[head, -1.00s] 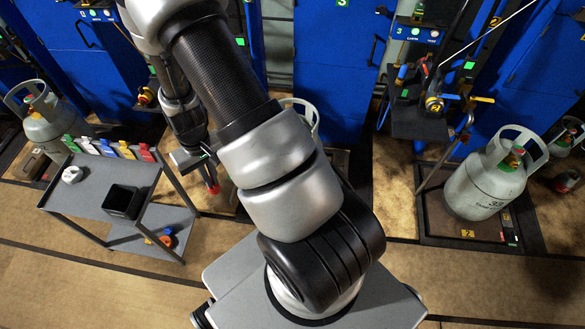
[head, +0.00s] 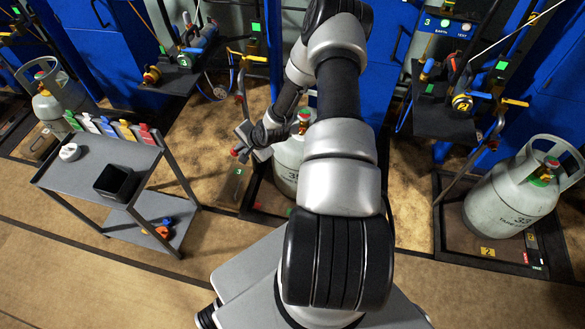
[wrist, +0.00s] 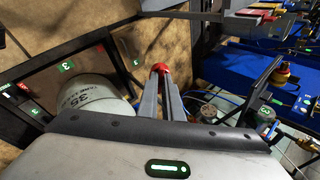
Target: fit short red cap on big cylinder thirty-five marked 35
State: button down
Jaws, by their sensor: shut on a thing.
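My gripper (head: 238,153) is shut on the short red cap (wrist: 160,69), which shows at its fingertips in the wrist view. The cap also shows in the head view (head: 234,153). The big grey cylinder (head: 287,165) stands in the middle bay, right of the gripper, partly hidden by my arm. In the wrist view the cylinder marked 35 (wrist: 85,95) is left of the fingers, its lower part cut off by my gripper's body. Cap and cylinder are apart. A red and green valve (head: 304,119) shows near the cylinder's top.
Another grey cylinder marked 33 (head: 512,205) stands at right, and one (head: 58,105) at far left. A grey cart (head: 95,172) holds coloured tags (head: 108,127), a black bin (head: 116,182) and a white piece (head: 69,152). Blue cabinets line the back. The front floor is clear.

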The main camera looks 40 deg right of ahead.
jog(key=s+d+f+m+t+h+b, duration=0.2)
jog(key=s+d+f+m+h+b, duration=0.1)
jog(key=d+f+m+h+b, duration=0.3)
jog(key=s+d+f+m+t+h+b, duration=0.2)
jog(key=s+d+f+m+h+b, duration=0.1)
jog(key=d+f+m+h+b, duration=0.4)
jog(key=d+f+h+b, duration=0.1)
jog(key=d+f+h, duration=0.1)
jog(key=d, duration=0.1)
jog(key=shift+s+d+f+h, duration=0.3)
jog(key=shift+d+f+h, duration=0.05)
jog(key=shift+d+h, duration=0.05)
jog(key=shift+a, duration=0.1)
jog(key=shift+b+x, duration=0.9)
jog(key=shift+x, duration=3.15)
jog(key=shift+x, duration=1.4)
